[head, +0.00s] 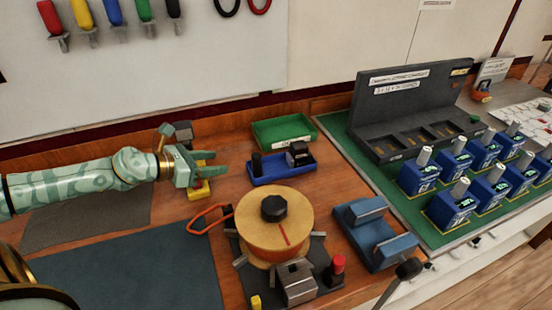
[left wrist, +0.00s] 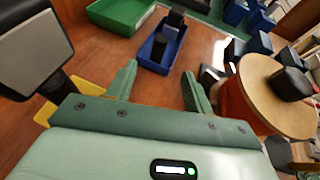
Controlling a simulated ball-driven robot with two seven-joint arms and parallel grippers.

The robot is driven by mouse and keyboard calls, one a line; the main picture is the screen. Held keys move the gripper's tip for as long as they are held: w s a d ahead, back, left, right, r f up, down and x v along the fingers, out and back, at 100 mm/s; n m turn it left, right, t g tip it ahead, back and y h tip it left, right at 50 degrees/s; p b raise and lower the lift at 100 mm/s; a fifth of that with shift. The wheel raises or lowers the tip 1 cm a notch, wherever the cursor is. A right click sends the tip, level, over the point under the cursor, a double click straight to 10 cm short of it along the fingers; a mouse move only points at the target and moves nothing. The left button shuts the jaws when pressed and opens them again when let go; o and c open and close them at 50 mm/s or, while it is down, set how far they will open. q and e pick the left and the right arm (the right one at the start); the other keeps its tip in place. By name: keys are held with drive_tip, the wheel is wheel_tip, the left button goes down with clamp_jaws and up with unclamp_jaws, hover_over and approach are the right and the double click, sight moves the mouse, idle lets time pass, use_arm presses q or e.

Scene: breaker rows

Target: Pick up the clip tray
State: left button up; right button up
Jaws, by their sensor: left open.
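Two trays lie on the wooden bench, and I cannot tell from the unreadable label which is the clip tray. A green tray (head: 262,136) with a white label on its front stands at the back. A blue tray (head: 270,176) with black parts in it lies just in front of it. My left gripper (head: 194,166) is open and empty, to the left of both trays and apart from them. In the left wrist view, the blue tray (left wrist: 147,61) appears beyond the open fingers (left wrist: 160,76), and the green tray (left wrist: 120,31) is farther off, upper left. My right gripper is not in view.
A round wooden spool (head: 274,228) with a black knob stands in front of the blue tray. A red-orange loop (head: 209,219) and a blue cradle (head: 374,234) lie nearby. Several blue breakers (head: 452,206) stand on the green mat at right. The dark mat (head: 150,265) is clear.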

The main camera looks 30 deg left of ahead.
use_arm(q)
drive_tip(key=b+x, duration=0.5)
drive_tip(key=shift+w+d+f, duration=0.1)
drive_tip(key=shift+w+f, duration=0.15)
drive_tip(key=shift+w, duration=0.05)
drive_tip(key=w+d+p, duration=0.1)
drive_tip(key=w+p, duration=0.1)
drive_tip(key=shift+w+d+p, duration=0.2)
drive_tip(key=shift+p, duration=0.15)
drive_tip(key=shift+f+x, duration=0.25)
drive_tip(key=shift+x, duration=0.9)
drive_tip(key=b, duration=0.1)
hover_over(263, 171)
wheel_tip(263, 171, down, 2)
drive_tip(key=shift+d+f, duration=0.1)
drive_tip(key=shift+f, duration=0.15)
drive_tip(key=shift+s+r, duration=0.1)
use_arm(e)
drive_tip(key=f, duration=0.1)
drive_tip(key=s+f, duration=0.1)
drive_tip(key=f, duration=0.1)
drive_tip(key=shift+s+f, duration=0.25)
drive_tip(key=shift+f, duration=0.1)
use_arm(q)
clamp_jaws()
drive_tip(key=shift+r, duration=0.1)
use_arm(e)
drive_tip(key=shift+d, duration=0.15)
